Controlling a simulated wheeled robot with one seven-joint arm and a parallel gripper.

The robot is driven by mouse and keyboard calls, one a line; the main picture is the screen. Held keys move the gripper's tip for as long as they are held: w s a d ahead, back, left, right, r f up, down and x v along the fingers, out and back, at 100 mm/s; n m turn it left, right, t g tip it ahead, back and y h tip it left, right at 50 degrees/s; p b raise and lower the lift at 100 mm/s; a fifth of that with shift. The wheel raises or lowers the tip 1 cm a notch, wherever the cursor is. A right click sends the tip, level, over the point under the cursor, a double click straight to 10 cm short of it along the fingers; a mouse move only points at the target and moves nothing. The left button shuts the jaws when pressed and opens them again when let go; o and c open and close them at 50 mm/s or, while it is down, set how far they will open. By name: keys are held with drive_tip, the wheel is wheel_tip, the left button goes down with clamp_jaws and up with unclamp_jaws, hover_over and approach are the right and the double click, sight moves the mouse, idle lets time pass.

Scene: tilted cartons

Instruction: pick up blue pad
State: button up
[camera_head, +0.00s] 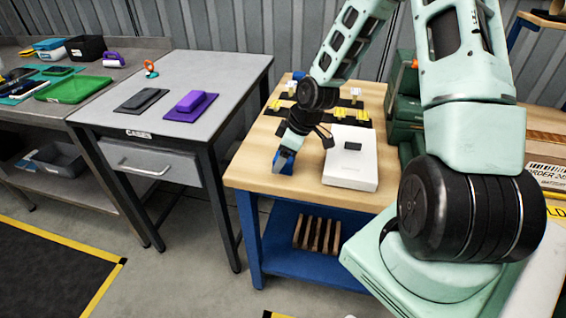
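A small blue item (285,162), which looks like the blue pad, is at the front left part of the wooden-topped bench. It is partly hidden by my gripper (282,155), which points down at it from above. The fingertips are at or around the blue item. The view is too small to tell whether they grip it or only stand beside it, or whether the item touches the bench top.
A white box (351,158) stands just right of my gripper on the wooden bench (255,172). Black strips with yellow pieces lie behind it. A grey table (195,75) at left holds a black pad (140,100) and a purple pad (190,105).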

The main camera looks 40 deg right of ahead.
drive_tip(key=shift+w+a+f, duration=0.15)
drive_tip(key=shift+f, duration=0.35)
drive_tip(key=c, duration=0.8)
drive_tip(key=shift+r, duration=0.15)
